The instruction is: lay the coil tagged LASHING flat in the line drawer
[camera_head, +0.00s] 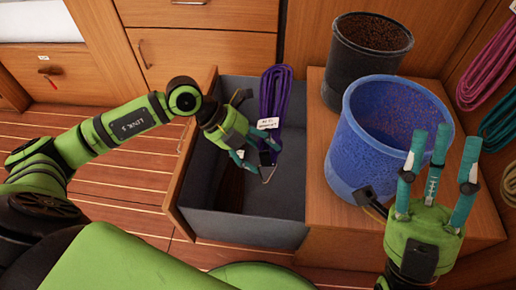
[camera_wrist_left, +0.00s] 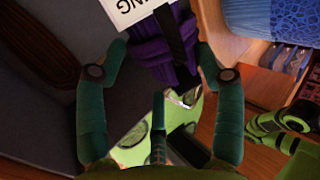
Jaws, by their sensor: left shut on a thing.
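The purple coil (camera_head: 274,92) is in my left gripper (camera_head: 255,158), over the open drawer. A white tag (camera_head: 267,123) hangs on it; its print is too small in the head view. In the left wrist view the purple coil (camera_wrist_left: 165,55) is between the fingers, and its tag (camera_wrist_left: 125,10) shows upside-down letters ending in "NG". The line drawer (camera_head: 285,190) is pulled out, with grey inner walls. A dark brown coil-like thing (camera_head: 232,187) is in its left part, partly hidden by my arm. My right gripper (camera_head: 437,170) is empty, fingers spread, before the blue bucket.
A blue bucket (camera_head: 375,150) and a dark bucket (camera_head: 350,85) stand on the wooden top right of the drawer. Pink (camera_head: 490,65) and teal (camera_head: 497,125) coils hang on the right wall. Closed wooden drawers (camera_head: 205,50) are behind. The drawer's right part looks clear.

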